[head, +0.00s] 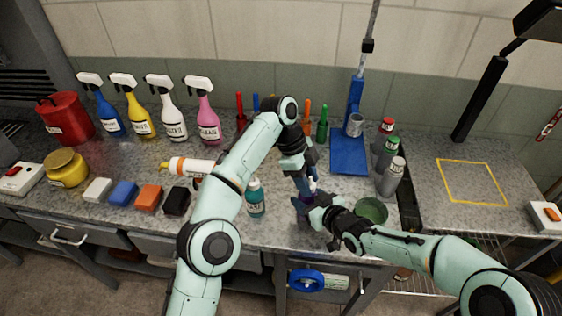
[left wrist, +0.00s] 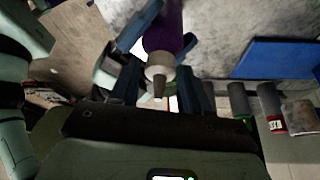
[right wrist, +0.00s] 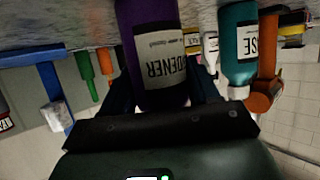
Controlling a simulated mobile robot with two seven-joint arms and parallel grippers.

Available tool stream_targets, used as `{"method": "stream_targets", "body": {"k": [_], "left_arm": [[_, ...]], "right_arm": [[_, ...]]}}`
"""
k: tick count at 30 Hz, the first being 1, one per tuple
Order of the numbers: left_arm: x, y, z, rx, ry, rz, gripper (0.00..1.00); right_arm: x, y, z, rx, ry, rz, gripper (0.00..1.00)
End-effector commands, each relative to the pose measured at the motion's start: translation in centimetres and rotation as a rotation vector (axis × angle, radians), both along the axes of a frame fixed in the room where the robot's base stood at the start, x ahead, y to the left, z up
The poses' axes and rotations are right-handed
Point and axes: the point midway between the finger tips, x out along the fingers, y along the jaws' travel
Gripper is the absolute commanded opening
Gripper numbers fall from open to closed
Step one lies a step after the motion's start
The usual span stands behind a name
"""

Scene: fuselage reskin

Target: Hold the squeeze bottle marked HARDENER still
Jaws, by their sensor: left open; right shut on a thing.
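The squeeze bottle marked HARDENER is purple with a pale label (right wrist: 155,62), seen upside down in the right wrist view between the fingers of my right gripper (right wrist: 162,92), which is shut on it. In the left wrist view the purple bottle (left wrist: 165,28) shows its white cap and grey nozzle. My left gripper (left wrist: 160,88) is open, with its fingers on either side of the cap and nozzle; I cannot tell whether they touch. In the head view my left gripper (head: 306,182) is just above my right gripper (head: 303,203), and they mostly hide the bottle.
A teal bottle (head: 255,198) stands close by on the left. A green bowl (head: 371,210) is just right of my right gripper. A blue stand (head: 350,155) and several grey bottles (head: 391,178) are behind. The yellow-outlined square (head: 470,183) at right is clear.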

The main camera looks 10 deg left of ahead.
Motion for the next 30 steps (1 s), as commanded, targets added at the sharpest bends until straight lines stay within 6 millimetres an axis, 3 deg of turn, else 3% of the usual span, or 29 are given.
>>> {"method": "stream_targets", "body": {"k": [13, 30], "left_arm": [[-0.09, 0.14, 0.05, 0.003, -0.001, 0.126, 0.46], [-0.56, -0.08, 0.00, 0.002, -0.002, 0.767, 0.46]], "right_arm": [[0.01, 0.00, 0.02, 0.000, 0.000, 0.000, 0.24], [0.00, 0.02, 0.03, 0.001, -0.001, 0.000, 0.24]]}}
